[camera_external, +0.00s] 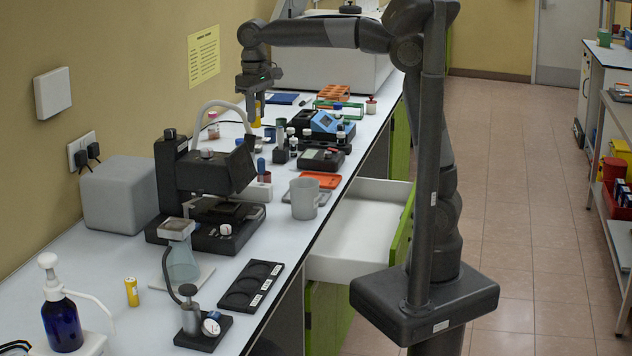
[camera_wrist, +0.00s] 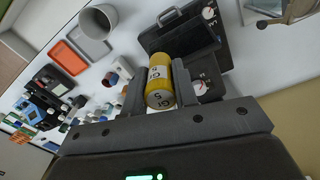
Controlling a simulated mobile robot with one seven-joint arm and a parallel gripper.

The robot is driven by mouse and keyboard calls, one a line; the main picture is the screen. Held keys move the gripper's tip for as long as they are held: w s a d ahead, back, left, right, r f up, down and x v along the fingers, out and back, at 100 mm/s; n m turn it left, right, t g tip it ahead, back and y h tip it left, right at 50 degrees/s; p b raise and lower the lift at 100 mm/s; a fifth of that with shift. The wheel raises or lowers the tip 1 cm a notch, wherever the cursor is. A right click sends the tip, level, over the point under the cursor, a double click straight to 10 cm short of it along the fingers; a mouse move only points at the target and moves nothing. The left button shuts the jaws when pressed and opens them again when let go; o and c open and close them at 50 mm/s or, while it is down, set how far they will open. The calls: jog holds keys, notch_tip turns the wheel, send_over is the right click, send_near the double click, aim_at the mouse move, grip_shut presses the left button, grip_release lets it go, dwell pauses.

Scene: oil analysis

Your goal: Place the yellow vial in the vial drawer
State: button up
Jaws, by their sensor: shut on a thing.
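My gripper (camera_external: 257,94) is shut on the yellow vial (camera_external: 257,113) and holds it over the back part of the bench by the wall. In the wrist view the yellow vial (camera_wrist: 160,82), with dark lettering, sits between the two fingers of my gripper (camera_wrist: 159,90). An open drawer (camera_external: 350,232) with a white inside and a green front sticks out from the bench's right side, nearer the camera than my gripper. The part of it that shows looks empty.
A smaller yellow cylinder (camera_external: 132,291) stands at the front left. Black holders and a blue device (camera_external: 324,122) crowd the bench's middle.

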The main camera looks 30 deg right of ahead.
jog(key=w+d, duration=0.3)
jog(key=d, duration=0.9)
jog(key=w+d, duration=0.3)
jog(key=d, duration=0.8)
jog(key=s+d+f, duration=0.1)
jog(key=s+d, duration=0.3)
jog(key=d, duration=0.6)
jog(key=s+d+f, duration=0.1)
jog(key=s+d, duration=0.2)
jog(key=d, duration=0.7)
notch_tip(320, 180, down, 36)
jog(key=n, duration=0.1)
jog(key=w+a+f, duration=0.1)
jog(key=a+f, duration=0.1)
jog(key=a, duration=0.1)
jog(key=w+a+f, duration=0.2)
jog(key=a, duration=0.1)
jog(key=w+a+f, duration=0.2)
jog(key=a+f, duration=0.1)
jog(key=shift+a, duration=0.4)
jog(key=shift+f, duration=1.95)
jog(key=shift+f, duration=0.1)
